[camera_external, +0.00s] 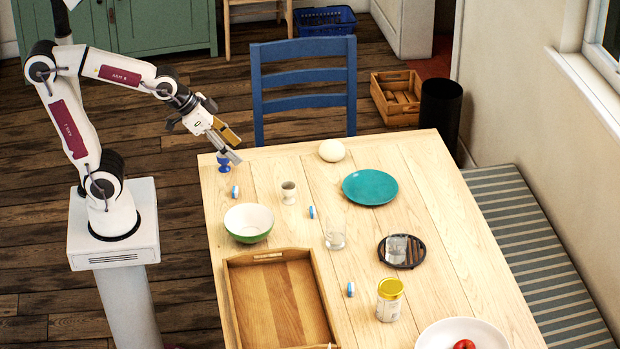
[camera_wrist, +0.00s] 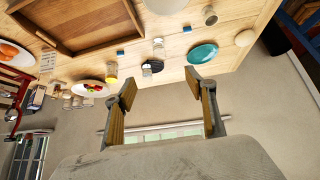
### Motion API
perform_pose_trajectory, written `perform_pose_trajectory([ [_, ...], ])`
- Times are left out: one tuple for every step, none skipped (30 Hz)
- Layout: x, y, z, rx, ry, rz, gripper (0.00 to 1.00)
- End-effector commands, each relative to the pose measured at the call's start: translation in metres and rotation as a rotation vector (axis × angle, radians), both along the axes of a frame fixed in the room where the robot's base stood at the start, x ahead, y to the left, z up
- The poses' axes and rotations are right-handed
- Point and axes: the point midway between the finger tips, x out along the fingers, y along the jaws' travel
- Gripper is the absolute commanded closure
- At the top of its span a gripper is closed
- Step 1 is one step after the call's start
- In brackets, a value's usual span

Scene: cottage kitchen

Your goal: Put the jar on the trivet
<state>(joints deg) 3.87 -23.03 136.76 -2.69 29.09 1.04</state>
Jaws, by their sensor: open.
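The jar (camera_external: 389,301) has a yellow lid and a pale label. It stands upright on the table's right side, in front of the trivet. It also shows small in the wrist view (camera_wrist: 111,74). The trivet (camera_external: 411,260) is a dark round disc. A clear, shiny glass-like thing (camera_external: 396,246) stands on it; I cannot tell exactly what it is. The trivet is partly hidden behind that in the wrist view (camera_wrist: 154,63). My gripper (camera_external: 234,147) is open and empty above the table's far left corner, well away from both. Its spread fingers show in the wrist view (camera_wrist: 160,84).
A blue egg cup (camera_external: 223,164) stands just below my gripper. A green bowl (camera_external: 249,223), a pale cup (camera_external: 288,193), a clear glass (camera_external: 335,238) and a teal plate (camera_external: 369,187) stand around. A wooden tray (camera_external: 316,292) and a white bowl (camera_external: 440,334) lie in front.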

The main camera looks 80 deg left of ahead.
Motion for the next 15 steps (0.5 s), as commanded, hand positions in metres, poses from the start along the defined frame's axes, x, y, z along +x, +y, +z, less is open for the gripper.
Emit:
perform_pose_trajectory([
  [-0.012, 0.003, 0.003, 0.003, 0.007, 0.005, 0.45],
  [-0.020, 0.005, 0.002, 0.004, 0.016, 0.008, 0.45],
  [-0.029, 0.008, 0.003, 0.007, 0.027, 0.012, 0.45],
  [-0.036, 0.009, 0.003, 0.009, 0.034, 0.015, 0.45],
  [-0.044, 0.011, 0.003, 0.010, 0.042, 0.017, 0.45],
  [-0.053, 0.013, 0.003, 0.013, 0.053, 0.021, 0.45],
  [-0.061, 0.015, 0.002, 0.015, 0.061, 0.024, 0.45],
  [-0.068, 0.016, 0.002, 0.017, 0.069, 0.026, 0.45],
  [-0.078, 0.019, 0.001, 0.020, 0.080, 0.030, 0.45],
  [-0.085, 0.020, 0.000, 0.022, 0.088, 0.033, 0.45],
  [-0.091, 0.022, 0.000, 0.024, 0.095, 0.037, 0.45],
  [-0.100, 0.023, -0.001, 0.026, 0.105, 0.042, 0.45],
  [-0.106, 0.025, -0.002, 0.028, 0.113, 0.043, 0.45],
  [-0.112, 0.026, -0.003, 0.029, 0.119, 0.047, 0.45],
  [-0.119, 0.027, -0.004, 0.031, 0.128, 0.050, 0.45],
])
